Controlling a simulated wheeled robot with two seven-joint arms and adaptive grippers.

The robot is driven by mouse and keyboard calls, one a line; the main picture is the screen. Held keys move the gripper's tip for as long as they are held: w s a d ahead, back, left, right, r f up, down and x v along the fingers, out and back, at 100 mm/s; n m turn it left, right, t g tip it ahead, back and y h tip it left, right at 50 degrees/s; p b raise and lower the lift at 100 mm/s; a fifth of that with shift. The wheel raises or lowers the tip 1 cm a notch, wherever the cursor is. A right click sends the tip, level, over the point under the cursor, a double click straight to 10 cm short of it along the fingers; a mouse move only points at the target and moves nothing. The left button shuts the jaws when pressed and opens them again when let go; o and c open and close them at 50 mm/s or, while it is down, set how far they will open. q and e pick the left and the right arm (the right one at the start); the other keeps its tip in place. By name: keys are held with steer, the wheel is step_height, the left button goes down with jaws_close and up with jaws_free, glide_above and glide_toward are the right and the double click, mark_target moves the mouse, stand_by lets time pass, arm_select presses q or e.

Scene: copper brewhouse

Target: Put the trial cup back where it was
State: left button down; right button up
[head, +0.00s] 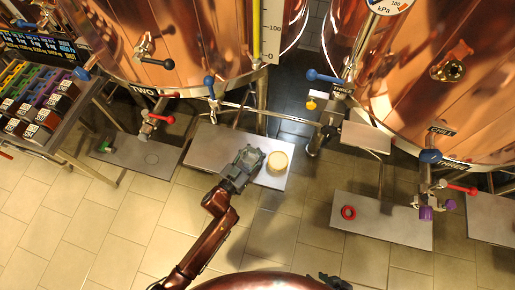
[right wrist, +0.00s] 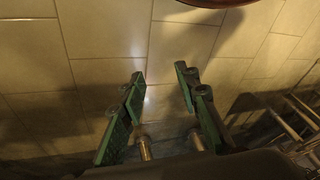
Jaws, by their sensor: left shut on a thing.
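The trial cup (head: 278,161) shows from above as a round, pale cream top at the right end of a steel shelf (head: 207,146) below the copper tank marked TWO. My left gripper (head: 259,159) reaches up from below and is shut on the cup from its left side. The cup's sides are mostly hidden, and I cannot tell whether its base touches the shelf. My right gripper (right wrist: 162,78) is open and empty in the right wrist view, with tiled floor beyond its green fingers.
A steel shelf (head: 130,160) at the left bears a faint round mark and a small green item. Blue-handled valves (head: 210,86) hang above. A crate rack (head: 38,108) stands far left.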

mark_target(245, 165)
arm_select(q)
steer(key=shift+f, duration=0.15)
steer(key=c, duration=1.4)
jaws_free()
steer(key=shift+c, duration=0.2)
arm_select(e)
steer(key=shift+f, duration=0.1)
arm_select(q)
steer(key=shift+r, duration=0.2)
steer(key=p+v, duration=0.4)
steer(key=v, duration=0.7)
steer(key=shift+p, duration=0.3)
steer(key=shift+s+a+f, duration=0.15)
steer(key=shift+s+a, duration=0.25)
arm_select(e)
steer(key=s+d+r+g+h, duration=0.1)
steer(key=s+d+r+g, duration=0.2)
steer(key=s+d+r, duration=0.2)
steer(key=shift+s+d+r+g+h, duration=0.3)
steer(key=shift+s+d+r+h, duration=0.1)
steer(key=shift+s+r, duration=1)
steer(key=shift+w+r, duration=0.1)
